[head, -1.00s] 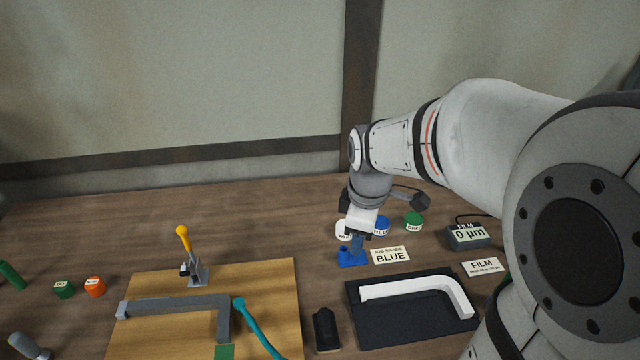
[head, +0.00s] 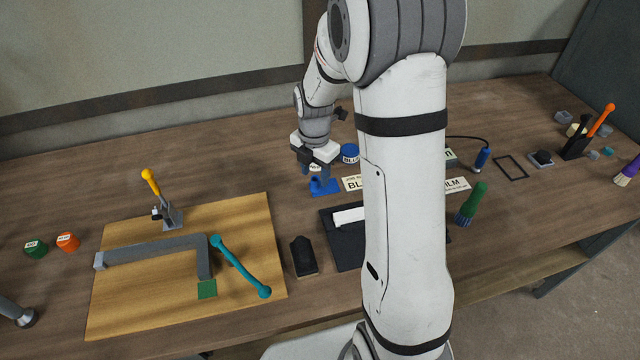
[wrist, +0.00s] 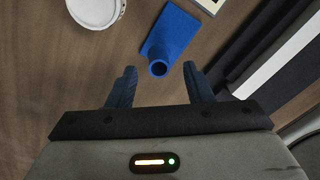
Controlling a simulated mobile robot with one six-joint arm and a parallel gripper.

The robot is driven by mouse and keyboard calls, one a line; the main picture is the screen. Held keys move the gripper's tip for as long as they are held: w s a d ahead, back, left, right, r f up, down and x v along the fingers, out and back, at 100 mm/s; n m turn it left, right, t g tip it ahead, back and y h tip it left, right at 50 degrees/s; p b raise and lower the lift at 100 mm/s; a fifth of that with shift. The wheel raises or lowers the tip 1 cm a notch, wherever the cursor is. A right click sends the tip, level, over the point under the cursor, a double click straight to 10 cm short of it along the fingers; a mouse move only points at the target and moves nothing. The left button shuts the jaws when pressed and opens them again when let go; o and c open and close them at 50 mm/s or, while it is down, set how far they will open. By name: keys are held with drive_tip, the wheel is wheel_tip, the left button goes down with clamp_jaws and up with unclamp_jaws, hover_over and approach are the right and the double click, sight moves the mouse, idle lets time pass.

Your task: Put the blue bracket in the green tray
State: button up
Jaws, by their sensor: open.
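A blue piece (head: 325,187) with a flat plate and a short round hollow post lies on the table; I cannot tell whether it is the bracket. It also shows in the wrist view (wrist: 172,35), its post just beyond the fingertips. My gripper (head: 318,168) is open and empty above it, its two fingers (wrist: 157,82) apart with nothing between them. A grey L-shaped bracket (head: 150,249) lies on the wooden board (head: 130,310). A white bar (head: 349,216) lies in a black tray (head: 347,255), partly hidden by my arm. I see no green tray.
A yellow-handled clamp (head: 152,184), a teal handle (head: 240,267) and a green square (head: 207,289) are on the board. A black block (head: 303,257) stands beside it. A blue-lidded jar (head: 350,152) is behind the gripper. A green-handled brush (head: 472,203) is right of my arm.

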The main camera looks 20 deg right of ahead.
sight(315, 178)
drive_tip(key=shift+f, duration=1.55)
drive_tip(key=shift+c, duration=0.3)
clamp_jaws()
